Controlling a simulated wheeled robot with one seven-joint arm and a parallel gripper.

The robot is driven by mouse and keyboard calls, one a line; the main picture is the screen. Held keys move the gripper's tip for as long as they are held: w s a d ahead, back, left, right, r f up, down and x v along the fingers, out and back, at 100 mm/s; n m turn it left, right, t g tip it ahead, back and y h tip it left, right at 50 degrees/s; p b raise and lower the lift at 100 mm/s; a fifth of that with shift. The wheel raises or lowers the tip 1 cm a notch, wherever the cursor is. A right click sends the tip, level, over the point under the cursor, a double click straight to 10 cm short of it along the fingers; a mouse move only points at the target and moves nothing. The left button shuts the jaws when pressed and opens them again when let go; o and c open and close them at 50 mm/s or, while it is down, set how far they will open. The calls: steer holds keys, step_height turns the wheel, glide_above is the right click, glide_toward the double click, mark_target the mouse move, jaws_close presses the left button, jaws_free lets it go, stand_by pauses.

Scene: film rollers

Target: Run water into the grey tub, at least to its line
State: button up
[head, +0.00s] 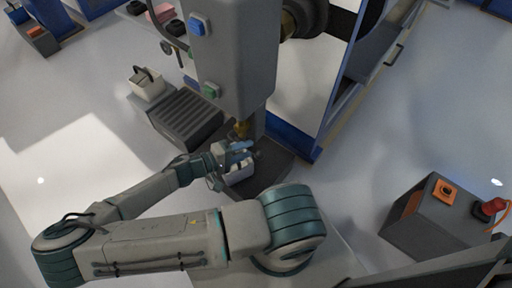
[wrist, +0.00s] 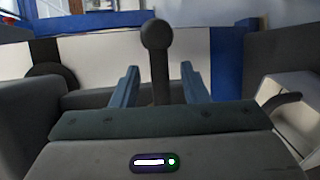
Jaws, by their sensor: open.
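A pale tub with a dark handle also shows at the right edge of the wrist view (wrist: 297,118). No line or water level can be made out. A dark lever with a round knob (wrist: 157,36) stands upright in the wrist view. My gripper (head: 243,153) is open near the tap; in the wrist view its blue fingers (wrist: 160,85) stand on either side of the lever's stem, with gaps showing.
The grey machine column (head: 236,60) carries blue (head: 199,24) and green (head: 211,90) buttons. A pale container with a dark handle (head: 148,86) sits by a grooved grey block (head: 184,118). A control box (head: 425,225) stands at the right.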

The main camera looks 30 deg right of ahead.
mark_target(248, 149)
steer(key=shift+s+d+f+b, duration=0.1)
steer(key=shift+d+f+b, duration=0.1)
steer(key=shift+d, duration=0.9)
steer(key=shift+s+d+f+b, duration=0.1)
steer(key=shift+d+f+b, duration=0.1)
steer(key=shift+d, duration=0.9)
steer(key=shift+c, duration=0.3)
steer(key=shift+w, duration=0.1)
jaws_close()
steer(key=shift+r, duration=0.15)
